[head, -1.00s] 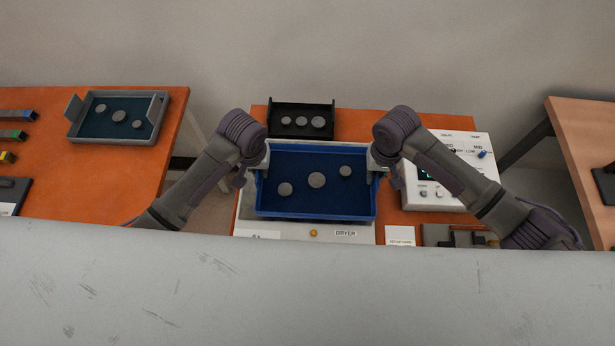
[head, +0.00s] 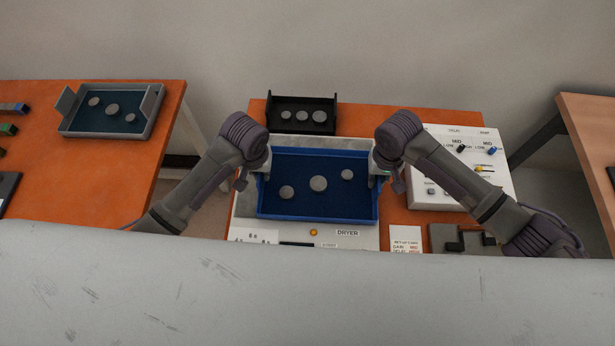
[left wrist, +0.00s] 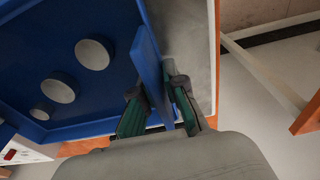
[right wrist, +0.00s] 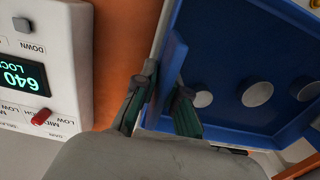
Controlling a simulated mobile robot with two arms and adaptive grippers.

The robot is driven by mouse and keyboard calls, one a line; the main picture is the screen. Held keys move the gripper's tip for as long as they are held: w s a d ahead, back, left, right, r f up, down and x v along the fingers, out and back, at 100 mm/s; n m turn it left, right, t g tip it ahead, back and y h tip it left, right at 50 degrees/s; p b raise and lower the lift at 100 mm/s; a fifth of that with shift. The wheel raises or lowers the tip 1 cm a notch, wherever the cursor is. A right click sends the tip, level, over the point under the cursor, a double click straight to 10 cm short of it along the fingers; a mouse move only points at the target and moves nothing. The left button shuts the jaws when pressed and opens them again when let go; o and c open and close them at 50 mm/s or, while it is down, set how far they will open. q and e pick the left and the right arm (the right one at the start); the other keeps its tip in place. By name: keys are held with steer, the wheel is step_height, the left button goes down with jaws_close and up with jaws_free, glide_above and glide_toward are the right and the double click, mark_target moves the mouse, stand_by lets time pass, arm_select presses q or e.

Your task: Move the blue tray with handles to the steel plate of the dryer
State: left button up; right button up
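The blue tray with handles (head: 330,212) holds three grey discs and lies level over the dryer's steel plate (head: 247,205). I cannot tell whether it rests on the plate or hangs just above it. My left gripper (head: 264,172) has its fingers on both sides of the tray's left handle, as the left wrist view (left wrist: 158,98) shows. My right gripper (head: 376,177) has its fingers on both sides of the right handle, as the right wrist view (right wrist: 164,90) shows. Both look closed on the handles. The plate's middle is hidden under the tray.
A black tray (head: 272,113) with grey discs stands just behind the dryer. A white control box (head: 432,165) with knobs stands close to the right. A grey tray (head: 150,112) sits on the left orange table. A grey fixture (head: 440,238) lies at front right.

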arm_select(q)
steer(key=o, duration=0.4)
arm_select(e)
steer(key=o, duration=0.4)
steer(key=shift+s, duration=0.1)
arm_select(q)
steer(key=shift+r, duration=0.1)
steer(key=r, duration=0.3)
steer(key=s+r, duration=0.1)
steer(key=r, duration=0.7)
steer(key=shift+s+r, duration=0.2)
steer(key=shift+r, duration=0.2)
arm_select(e)
steer(key=shift+r, duration=0.25)
step_height(320, 180, up, 12)
steer(key=shift+f, duration=0.2)
